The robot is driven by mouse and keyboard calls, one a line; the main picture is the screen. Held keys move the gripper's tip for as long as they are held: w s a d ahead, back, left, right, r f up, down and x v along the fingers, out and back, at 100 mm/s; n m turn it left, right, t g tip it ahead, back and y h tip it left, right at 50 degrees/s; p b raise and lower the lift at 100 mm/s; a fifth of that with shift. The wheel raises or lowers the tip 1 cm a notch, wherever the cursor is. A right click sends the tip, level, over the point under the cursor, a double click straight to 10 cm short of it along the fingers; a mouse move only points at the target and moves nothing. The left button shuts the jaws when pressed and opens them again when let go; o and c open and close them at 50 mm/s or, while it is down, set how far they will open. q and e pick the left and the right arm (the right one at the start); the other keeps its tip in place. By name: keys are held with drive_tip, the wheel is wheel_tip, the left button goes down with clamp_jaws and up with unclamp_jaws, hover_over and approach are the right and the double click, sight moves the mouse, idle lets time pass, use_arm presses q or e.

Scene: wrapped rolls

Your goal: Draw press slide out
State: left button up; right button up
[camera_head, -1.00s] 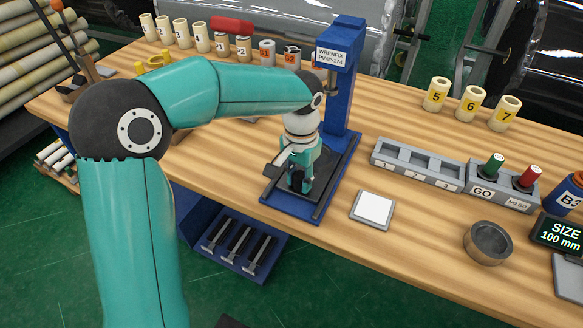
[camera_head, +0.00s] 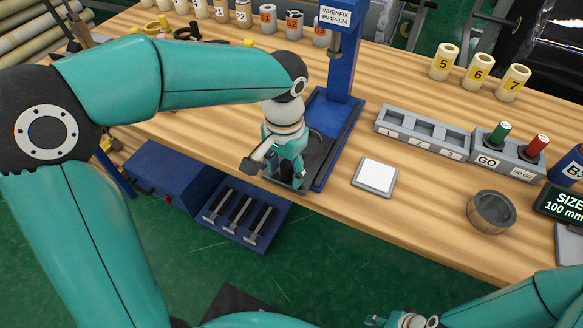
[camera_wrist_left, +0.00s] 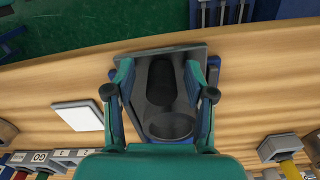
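The blue press (camera_head: 339,75) stands on the bench with a dark slide (camera_head: 296,183) at its base. My left gripper (camera_head: 285,170) points down at the slide's front part and hides some of it. My right gripper (camera_head: 378,321) is at the bottom edge, partly cut off, away from the press.
A white-topped pad (camera_head: 376,174) lies right of the press. Beyond are a numbered grey tray (camera_head: 421,134), a GO/NO GO gauge holder (camera_head: 507,162) and a round metal dish (camera_head: 491,211). Several numbered rolls (camera_head: 443,62) stand at the back. A blue rack (camera_head: 243,217) sits below the bench front.

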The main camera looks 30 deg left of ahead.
use_arm(q)
drive_tip(key=shift+w, duration=0.1)
wheel_tip(320, 180, up, 12)
idle(0.6)
drive_tip(key=shift+f, duration=0.15)
idle(0.4)
